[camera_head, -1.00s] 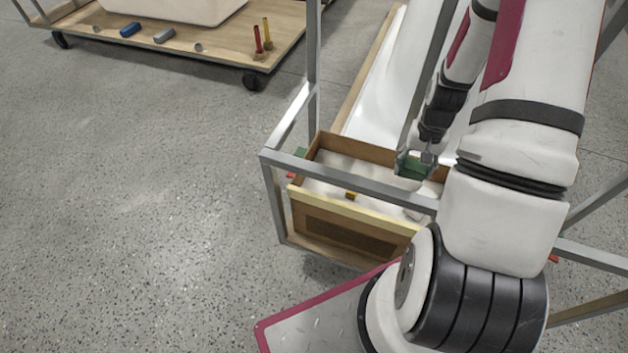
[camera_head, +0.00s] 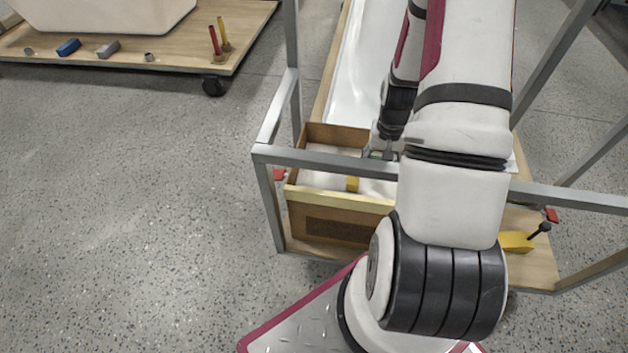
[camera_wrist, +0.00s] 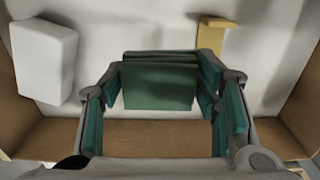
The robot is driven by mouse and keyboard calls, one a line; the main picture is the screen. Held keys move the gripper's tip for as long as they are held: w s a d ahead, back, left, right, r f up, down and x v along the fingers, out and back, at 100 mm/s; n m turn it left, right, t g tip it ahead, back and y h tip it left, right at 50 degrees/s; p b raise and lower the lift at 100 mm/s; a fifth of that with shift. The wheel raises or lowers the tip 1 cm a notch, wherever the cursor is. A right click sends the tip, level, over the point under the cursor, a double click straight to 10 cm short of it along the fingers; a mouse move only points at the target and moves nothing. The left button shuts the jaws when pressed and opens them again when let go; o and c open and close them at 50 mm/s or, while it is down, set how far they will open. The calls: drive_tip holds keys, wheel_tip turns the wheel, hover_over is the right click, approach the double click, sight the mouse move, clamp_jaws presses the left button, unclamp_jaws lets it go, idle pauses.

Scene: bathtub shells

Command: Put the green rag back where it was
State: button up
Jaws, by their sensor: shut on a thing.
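The green rag (camera_wrist: 158,86) is between the fingers of my gripper (camera_wrist: 160,100) in the wrist view, shut on it, above the inside of a brown open box. Whether the rag touches the box floor, I cannot tell.
A white block (camera_wrist: 45,60) and a yellow piece (camera_wrist: 214,38) lie in the box. A grey metal frame bar (camera_head: 320,161) crosses above the box. A yellow tool (camera_head: 516,241) lies right on the board. A wooden trolley (camera_head: 130,62) stands back left.

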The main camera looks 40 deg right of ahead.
drive_tip(key=b, duration=0.4)
hover_over(320, 179)
drive_tip(key=shift+d+f, duration=0.15)
drive_tip(key=shift+f, duration=0.6)
drive_tip(key=shift+f+b, duration=1)
drive_tip(key=shift+f, duration=0.75)
drive_tip(key=shift+f, duration=0.15)
drive_tip(key=o, duration=1)
